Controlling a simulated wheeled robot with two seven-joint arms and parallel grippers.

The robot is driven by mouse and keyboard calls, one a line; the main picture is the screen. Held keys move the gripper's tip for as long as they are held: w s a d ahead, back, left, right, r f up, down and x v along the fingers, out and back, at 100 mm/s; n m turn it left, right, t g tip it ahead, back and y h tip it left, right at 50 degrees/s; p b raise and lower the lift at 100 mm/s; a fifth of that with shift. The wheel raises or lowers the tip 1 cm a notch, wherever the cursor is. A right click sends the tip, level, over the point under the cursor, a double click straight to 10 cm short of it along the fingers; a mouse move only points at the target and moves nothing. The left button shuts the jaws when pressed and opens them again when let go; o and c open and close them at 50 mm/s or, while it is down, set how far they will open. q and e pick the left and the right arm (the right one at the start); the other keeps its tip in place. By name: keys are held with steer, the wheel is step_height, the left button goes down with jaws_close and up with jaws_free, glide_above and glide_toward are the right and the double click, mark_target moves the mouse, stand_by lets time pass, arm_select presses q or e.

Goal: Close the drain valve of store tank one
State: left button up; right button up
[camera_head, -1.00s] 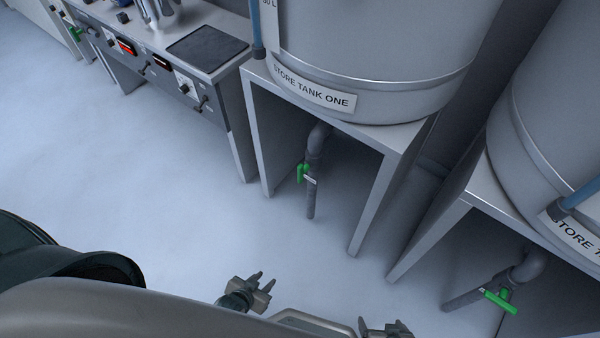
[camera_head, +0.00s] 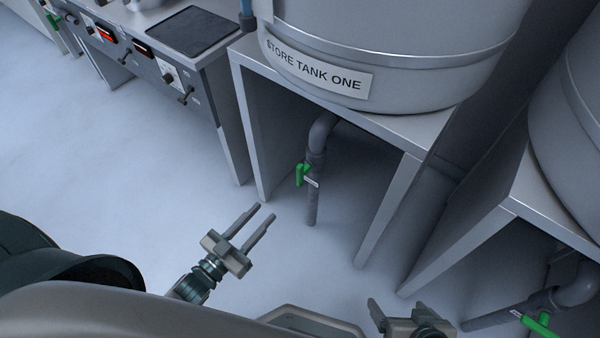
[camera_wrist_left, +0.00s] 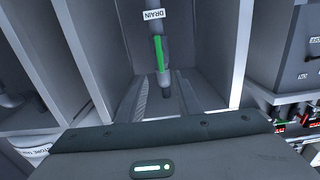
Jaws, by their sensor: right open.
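Store tank one (camera_head: 400,50) stands on a grey stand, its name on a white label. Its drain pipe (camera_head: 312,205) hangs under the stand and carries the drain valve's green handle (camera_head: 302,174). In the left wrist view the green handle (camera_wrist_left: 159,53) lies along the pipe, below a DRAIN tag (camera_wrist_left: 153,14). My left gripper (camera_head: 265,212) is open and empty, in front of the stand and apart from the handle. In its wrist view the fingers (camera_wrist_left: 159,80) appear either side of the pipe's lower end. My right gripper (camera_head: 397,304) is open and empty at the bottom.
The stand's front legs (camera_head: 388,212) flank the pipe. A second tank (camera_head: 572,125) on its own stand is at right, with another green valve handle (camera_head: 535,324) below. A bench with a control panel (camera_head: 150,62) is at upper left. The floor between is clear.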

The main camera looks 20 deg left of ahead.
mark_target(298, 176)
arm_select(q)
steer(key=shift+w, duration=0.1)
steer(key=x, duration=1.7)
steer(key=shift+w+b, duration=0.1)
steer(key=shift+b, duration=0.25)
steer(key=shift+c, duration=0.7)
jaws_close()
